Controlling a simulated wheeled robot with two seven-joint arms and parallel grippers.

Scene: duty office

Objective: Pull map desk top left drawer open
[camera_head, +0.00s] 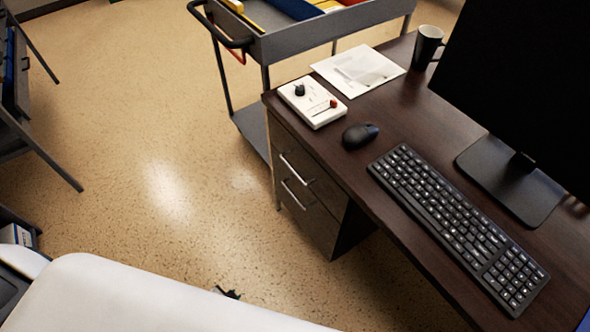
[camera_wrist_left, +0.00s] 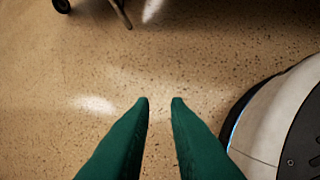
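The dark wood desk (camera_head: 405,205) stands at the right in the head view. Its left pedestal has an upper drawer (camera_head: 312,158) with a silver bar handle (camera_head: 297,168) and a lower drawer (camera_head: 312,218) with a similar handle (camera_head: 294,196). Both drawers look closed. My left gripper (camera_wrist_left: 161,100) shows in its wrist view as two green fingers with a gap between the tips, empty over the speckled floor. No desk or handle is between the fingers. I cannot make out either gripper in the head view.
A keyboard (camera_head: 458,226), mouse (camera_head: 360,135), white switch box (camera_head: 312,103), papers (camera_head: 358,70), mug (camera_head: 427,47) and monitor (camera_head: 540,80) are on the desk. A grey cart (camera_head: 300,38) stands behind it. The floor (camera_head: 160,150) left of the drawers is clear.

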